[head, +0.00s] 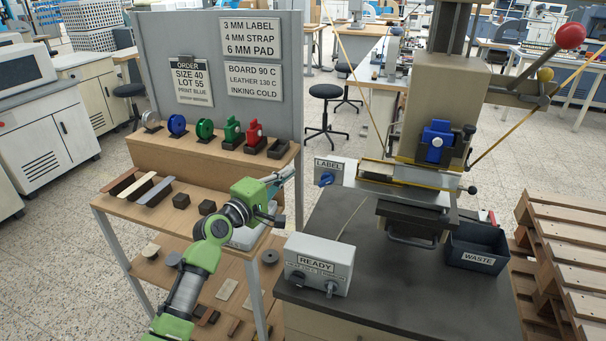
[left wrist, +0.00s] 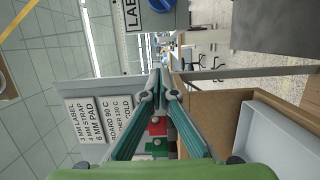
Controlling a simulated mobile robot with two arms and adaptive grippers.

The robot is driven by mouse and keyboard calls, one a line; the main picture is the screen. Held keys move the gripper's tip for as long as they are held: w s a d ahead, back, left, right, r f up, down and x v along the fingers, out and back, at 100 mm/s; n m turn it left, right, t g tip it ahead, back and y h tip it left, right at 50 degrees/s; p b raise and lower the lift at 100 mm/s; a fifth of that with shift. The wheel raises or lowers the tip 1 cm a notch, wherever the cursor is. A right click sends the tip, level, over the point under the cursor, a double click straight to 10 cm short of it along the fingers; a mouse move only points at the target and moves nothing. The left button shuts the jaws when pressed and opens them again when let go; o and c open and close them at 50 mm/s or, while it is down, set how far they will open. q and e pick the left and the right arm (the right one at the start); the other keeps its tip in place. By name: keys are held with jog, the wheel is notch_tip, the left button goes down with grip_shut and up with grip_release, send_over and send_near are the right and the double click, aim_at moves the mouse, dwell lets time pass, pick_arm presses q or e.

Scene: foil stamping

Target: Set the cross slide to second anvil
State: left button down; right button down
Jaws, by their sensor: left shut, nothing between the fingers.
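The press (head: 440,110) stands on a dark bench at the right. A pale horizontal slide (head: 400,172) runs across it below the blue clamp; I take this as the cross slide. At its left end is a white LABEL plate (head: 328,168) with a blue knob (head: 326,179); the knob also shows at the top of the left wrist view (left wrist: 168,18). My left gripper (head: 288,174) is shut and empty, just left of the LABEL plate and apart from it. Its fingertips (left wrist: 160,85) meet in the left wrist view. My right gripper is not in view.
A READY control box (head: 318,263) stands at the bench's front left. A WASTE bin (head: 475,250) stands right of the press. A wooden rack (head: 215,150) with coloured reels and a grey sign board (head: 225,70) stands at the left. Pallets (head: 565,235) are stacked at the far right.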

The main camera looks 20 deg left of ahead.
aim_at(326, 176)
pick_arm(q)
jog(key=d+p, duration=0.1)
jog(key=d, duration=0.1)
jog(key=w+d+p, duration=0.1)
jog(key=d, duration=0.1)
jog(key=shift+d, duration=0.2)
jog(key=d+p, duration=0.1)
jog(key=d, duration=0.1)
jog(key=d+p, duration=0.2)
jog(key=d, duration=0.1)
jog(key=shift+s+d+r, duration=0.1)
jog(key=shift+d+r, duration=0.1)
jog(key=d+p, duration=0.1)
jog(key=d, duration=0.2)
jog(key=d+p, duration=0.1)
jog(key=d, duration=0.3)
jog(key=shift+s+d+f, duration=0.15)
jog(key=shift+d, duration=0.15)
jog(key=shift+a, duration=0.1)
jog(key=shift+f, duration=0.1)
